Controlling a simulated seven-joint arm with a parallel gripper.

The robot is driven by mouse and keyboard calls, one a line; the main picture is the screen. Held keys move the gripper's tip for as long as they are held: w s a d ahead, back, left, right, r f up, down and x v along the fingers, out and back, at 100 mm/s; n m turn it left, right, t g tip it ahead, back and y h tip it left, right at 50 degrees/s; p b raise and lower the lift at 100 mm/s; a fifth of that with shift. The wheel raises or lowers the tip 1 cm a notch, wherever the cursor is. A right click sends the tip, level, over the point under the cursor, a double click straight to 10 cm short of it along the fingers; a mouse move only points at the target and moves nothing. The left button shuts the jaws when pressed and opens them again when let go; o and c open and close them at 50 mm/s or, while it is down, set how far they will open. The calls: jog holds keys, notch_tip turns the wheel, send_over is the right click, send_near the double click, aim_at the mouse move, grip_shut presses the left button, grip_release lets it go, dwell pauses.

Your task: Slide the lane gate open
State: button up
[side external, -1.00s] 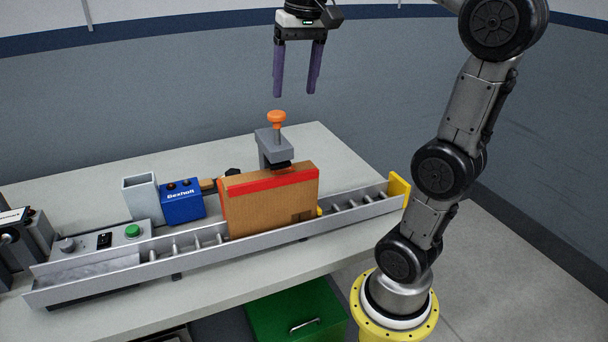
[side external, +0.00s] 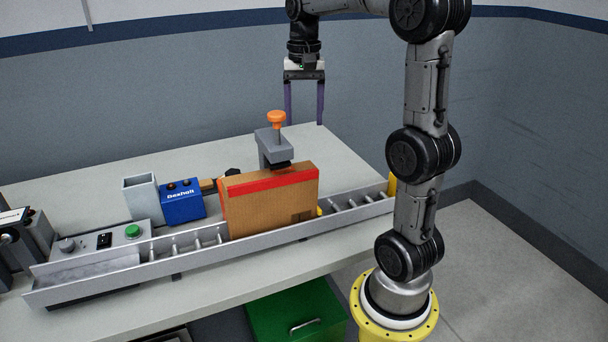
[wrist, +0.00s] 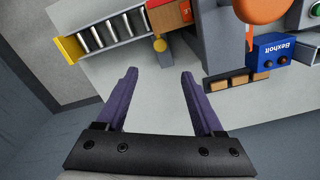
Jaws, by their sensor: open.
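A cardboard box with a red band (side external: 270,205) stands on the roller lane (side external: 350,208); it partly shows in the wrist view (wrist: 168,14). A thin orange plate (side external: 222,192) stands at the box's left end, across the lane, and also shows in the wrist view (wrist: 249,38). It looks like the lane gate, but the box hides much of it. My gripper (side external: 304,123) is open and empty, fingers pointing down, above the table behind the lane. In the wrist view its purple fingers (wrist: 158,74) are apart with bare tabletop between them.
A grey clamp-like post (side external: 272,145) with an orange knob (side external: 276,117) rises behind the box. A blue box (side external: 183,202) and a grey open bin (side external: 143,198) stand left. A yellow end stop (wrist: 68,48) closes the lane. The table's back right is clear.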

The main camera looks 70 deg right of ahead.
notch_tip(320, 180, down, 16)
jog(key=shift+f, duration=0.2)
dwell(0.4)
grip_shut()
dwell(0.3)
